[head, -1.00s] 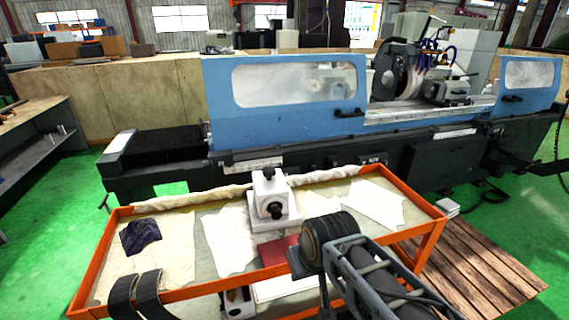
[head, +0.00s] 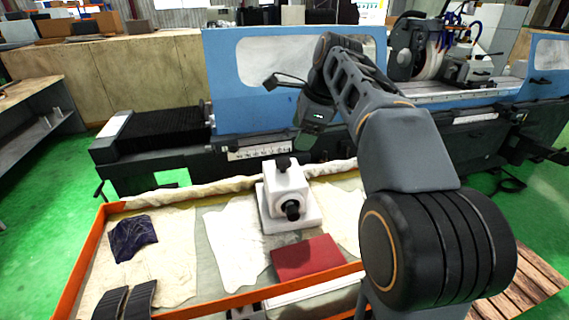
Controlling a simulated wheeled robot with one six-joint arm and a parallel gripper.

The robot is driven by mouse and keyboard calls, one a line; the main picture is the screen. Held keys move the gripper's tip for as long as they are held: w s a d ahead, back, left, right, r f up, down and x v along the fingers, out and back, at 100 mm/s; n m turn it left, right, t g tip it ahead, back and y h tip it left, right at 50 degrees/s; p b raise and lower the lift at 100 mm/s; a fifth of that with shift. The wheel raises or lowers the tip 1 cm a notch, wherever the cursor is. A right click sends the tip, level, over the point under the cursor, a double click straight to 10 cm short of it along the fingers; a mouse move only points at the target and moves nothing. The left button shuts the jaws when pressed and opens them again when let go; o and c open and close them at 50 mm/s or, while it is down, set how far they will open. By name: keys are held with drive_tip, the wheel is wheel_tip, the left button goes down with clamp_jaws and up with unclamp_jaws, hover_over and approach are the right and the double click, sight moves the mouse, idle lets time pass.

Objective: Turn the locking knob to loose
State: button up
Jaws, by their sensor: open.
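A white block-shaped fixture (head: 272,190) stands on the orange-framed table. It carries one black knob on top (head: 283,163) and another black knob on its front face (head: 292,210). The picture does not show which of the two is the locking knob, nor any marking of its position. My gripper (head: 304,138) is raised above and beyond the fixture, slightly to its right in the picture, and apart from both knobs. It is open, with nothing seen in it; its fingers are small and dark against the machine.
A red book-like object (head: 307,258) lies in front of the fixture. A dark blue cloth (head: 133,238) lies at the left on pale sheets. The orange table rim (head: 78,262) surrounds these things. The blue grinder (head: 235,75) stands behind. My arm hides the table's right side.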

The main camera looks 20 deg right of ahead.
sight(284, 160)
drive_tip(key=w+f+m+b, duration=0.1)
drive_tip(key=w+f, duration=0.1)
drive_tip(key=f, duration=0.1)
drive_tip(key=w+a+f+m+b, duration=0.1)
drive_tip(key=w+f+m, duration=0.1)
drive_tip(key=f, duration=0.2)
drive_tip(key=w+a+f+m+b, duration=0.1)
drive_tip(key=w+f, duration=0.1)
drive_tip(key=f, duration=0.2)
drive_tip(key=shift+w+a+m+y, duration=0.1)
drive_tip(key=shift+a+m+y, duration=0.15)
drive_tip(key=shift+m+y, duration=0.15)
drive_tip(key=c, duration=0.9)
drive_tip(key=shift+c, duration=0.2)
